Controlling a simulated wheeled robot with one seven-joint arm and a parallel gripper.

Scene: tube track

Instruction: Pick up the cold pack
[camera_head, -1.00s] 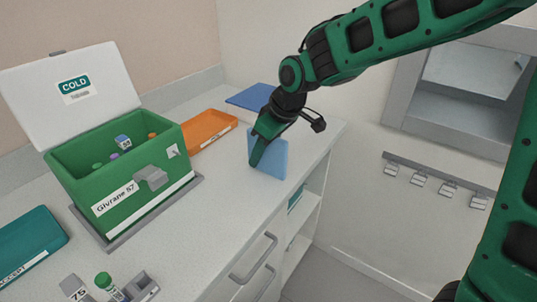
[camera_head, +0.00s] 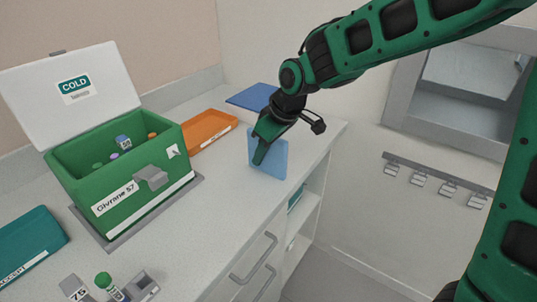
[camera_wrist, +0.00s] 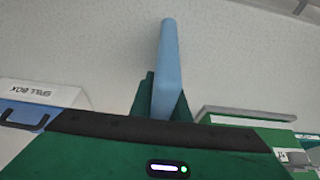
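The cold pack (camera_head: 272,160) is a flat light-blue slab standing upright near the right edge of the counter. My gripper (camera_head: 262,152) is over it from above, with one green finger across its near face. In the wrist view, the cold pack (camera_wrist: 167,60) shows edge-on between the two green fingers (camera_wrist: 162,100), which appear to press on both sides. The far finger is hidden by the pack in the head view. I see no clear gap beneath the pack.
An open green cold box (camera_head: 130,195) with vials stands left on a grey base. An orange tray (camera_head: 208,130) and blue mat (camera_head: 250,97) lie behind. A teal tray (camera_head: 30,245) and a green-capped vial (camera_head: 105,283) are at front left. A wall hatch (camera_head: 460,95) is right.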

